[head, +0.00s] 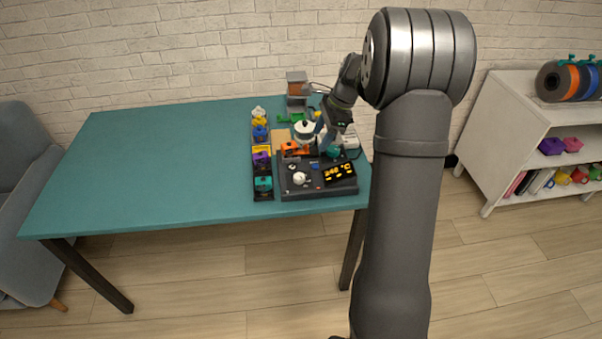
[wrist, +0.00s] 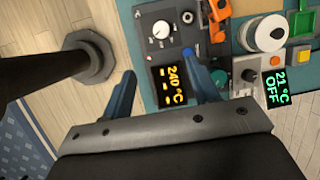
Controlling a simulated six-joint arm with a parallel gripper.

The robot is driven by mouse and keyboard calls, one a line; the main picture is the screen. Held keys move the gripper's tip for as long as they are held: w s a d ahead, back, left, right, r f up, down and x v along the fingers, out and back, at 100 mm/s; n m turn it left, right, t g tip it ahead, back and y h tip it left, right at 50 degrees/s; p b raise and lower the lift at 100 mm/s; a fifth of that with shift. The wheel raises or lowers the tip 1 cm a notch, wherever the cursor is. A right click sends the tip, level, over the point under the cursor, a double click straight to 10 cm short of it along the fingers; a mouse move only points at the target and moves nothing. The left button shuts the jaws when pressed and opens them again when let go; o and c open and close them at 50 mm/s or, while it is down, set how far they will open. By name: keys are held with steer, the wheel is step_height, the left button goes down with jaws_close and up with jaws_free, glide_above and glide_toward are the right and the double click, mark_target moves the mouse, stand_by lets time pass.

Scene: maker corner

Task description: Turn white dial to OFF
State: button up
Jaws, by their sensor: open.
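The white dial (head: 300,178) sits on a dark control box (head: 316,190) near the table's front right edge. In the wrist view the white dial (wrist: 161,29) is on the dark panel, with tick marks around it and a lit orange display (wrist: 170,86) reading 240 °C beside it. My gripper (wrist: 160,66) is open and empty. Its blue fingers stand apart over the display side of the box, and the dial lies beyond the fingertips, not between them. In the head view my gripper (head: 327,139) is above and behind the box; its fingertips are hard to make out.
The teal table (head: 150,160) is clear farther left.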

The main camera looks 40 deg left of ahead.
steer(key=m, duration=0.3)
glide_toward(299, 176)
steer(key=shift+m, duration=0.3)
steer(key=x, duration=0.8)
steer(key=shift+f, duration=0.25)
steer(key=c, duration=1)
